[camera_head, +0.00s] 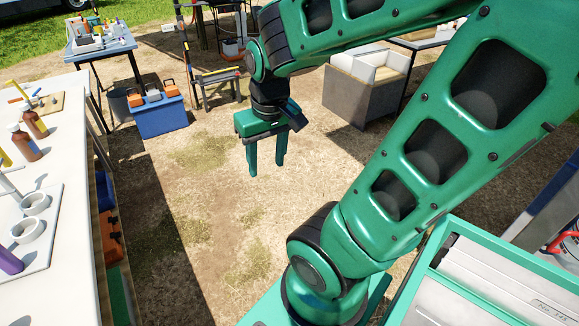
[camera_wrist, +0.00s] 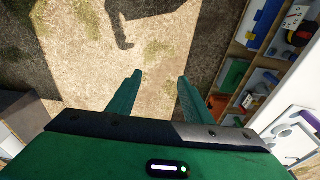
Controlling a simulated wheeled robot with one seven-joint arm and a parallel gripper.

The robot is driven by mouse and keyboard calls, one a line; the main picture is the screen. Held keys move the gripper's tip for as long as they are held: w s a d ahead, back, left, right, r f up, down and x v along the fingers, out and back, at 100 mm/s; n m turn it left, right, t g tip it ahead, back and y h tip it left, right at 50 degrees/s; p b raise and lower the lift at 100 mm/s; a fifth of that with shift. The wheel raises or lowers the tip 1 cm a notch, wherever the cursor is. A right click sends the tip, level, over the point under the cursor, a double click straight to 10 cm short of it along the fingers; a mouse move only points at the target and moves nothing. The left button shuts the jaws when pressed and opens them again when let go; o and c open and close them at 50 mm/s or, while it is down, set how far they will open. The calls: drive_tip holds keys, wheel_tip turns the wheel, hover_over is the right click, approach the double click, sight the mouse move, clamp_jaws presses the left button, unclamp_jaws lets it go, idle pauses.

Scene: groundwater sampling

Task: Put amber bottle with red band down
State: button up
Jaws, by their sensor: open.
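Two amber bottles stand upright on the white table at the left of the head view, a farther one (camera_head: 35,123) and a nearer one (camera_head: 25,144). Both have pale caps. I cannot tell which of them bears a red band. My gripper (camera_head: 266,166) hangs in the air over bare ground, well to the right of the table and apart from both bottles. Its two green fingers point down, spread and empty. In the wrist view, the open fingers (camera_wrist: 160,78) have only ground between them. No amber bottle can be made out in the wrist view.
The white table (camera_head: 76,150) holds a grey plate with rings (camera_head: 50,222), a purple item (camera_head: 9,262) and a wooden board (camera_head: 53,101). Shelves under it hold an orange case (camera_head: 110,232). A blue cooler (camera_head: 160,116) stands on the ground beyond. Open ground lies below my gripper.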

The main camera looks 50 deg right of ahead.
drive_tip(key=s+d+r+m+g, duration=0.1)
drive_tip(key=s+m, duration=0.1)
drive_tip(key=s, duration=0.6)
drive_tip(key=shift+s+d+r+m+g+y, duration=0.2)
drive_tip(key=shift+s+d+m+g+y, duration=0.05)
drive_tip(key=shift+m+g+y, duration=0.15)
